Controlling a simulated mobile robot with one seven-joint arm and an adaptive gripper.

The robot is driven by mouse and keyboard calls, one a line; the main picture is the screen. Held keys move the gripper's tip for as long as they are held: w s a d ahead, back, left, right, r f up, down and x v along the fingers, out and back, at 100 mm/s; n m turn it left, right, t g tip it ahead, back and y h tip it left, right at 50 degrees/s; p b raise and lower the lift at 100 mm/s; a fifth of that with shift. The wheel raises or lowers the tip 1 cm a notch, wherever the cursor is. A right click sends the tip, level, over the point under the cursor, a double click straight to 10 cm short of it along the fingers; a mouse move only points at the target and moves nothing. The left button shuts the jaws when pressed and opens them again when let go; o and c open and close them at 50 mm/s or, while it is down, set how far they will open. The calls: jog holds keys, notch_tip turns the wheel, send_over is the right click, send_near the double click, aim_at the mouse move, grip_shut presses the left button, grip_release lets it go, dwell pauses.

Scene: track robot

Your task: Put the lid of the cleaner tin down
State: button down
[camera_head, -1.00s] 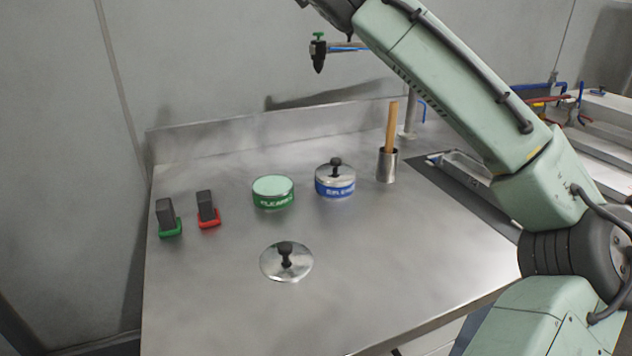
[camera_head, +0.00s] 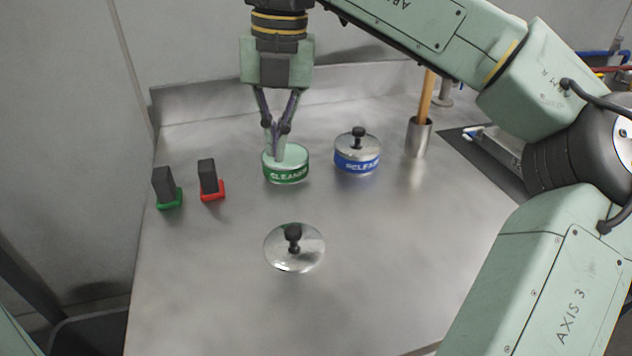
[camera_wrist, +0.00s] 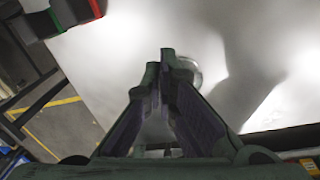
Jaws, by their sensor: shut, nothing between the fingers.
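The cleaner tin (camera_head: 287,174), green with a pale green top, stands uncovered on the steel table. A round silver lid with a black knob (camera_head: 294,256) lies flat on the table in front of it, knob up. My gripper (camera_head: 276,157) points down, shut and empty. In the head view its tips overlap the left part of the tin's top; I cannot tell whether they touch it. In the wrist view the shut fingers (camera_wrist: 165,75) hide most of a round shiny thing (camera_wrist: 195,76), which I cannot identify.
A blue-labelled tin (camera_head: 357,164) with its knobbed lid on stands right of the cleaner tin. A metal cup (camera_head: 419,138) holds a wooden handle. Dark blocks on green (camera_head: 169,200) and red (camera_head: 212,191) bases stand left. The table front is clear.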

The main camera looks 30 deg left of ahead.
aim_at(286, 280)
jog(key=shift+t+h, duration=0.4)
jog(key=f, duration=0.3)
jog(key=w+d+f, duration=0.1)
jog(key=f, duration=0.5)
jog(key=shift+w+d+f+p, duration=0.15)
jog(key=shift+d+f+p, duration=0.1)
jog(key=shift+f+p, duration=0.1)
jog(key=s, duration=0.1)
jog(key=s+d+p, duration=0.1)
jog(key=shift+s+d+f, duration=0.1)
jog(key=shift+s+d, duration=0.15)
jog(key=shift+s, duration=0.1)
jog(key=shift+s+d+f, duration=0.1)
jog(key=shift+s+d, duration=0.15)
jog(key=shift+s, duration=0.1)
jog(key=shift+s+d+f+b, duration=0.1)
jog(key=shift+s+d+b, duration=0.1)
jog(key=shift+s+b, duration=0.15)
jog(key=s+d, duration=0.1)
jog(key=s, duration=0.1)
jog(key=s+d+b, duration=0.1)
jog(key=s+d, duration=0.1)
jog(key=s, duration=0.1)
jog(key=s+d+b, duration=0.1)
jog(key=s, duration=0.2)
jog(key=shift+d, duration=0.15)
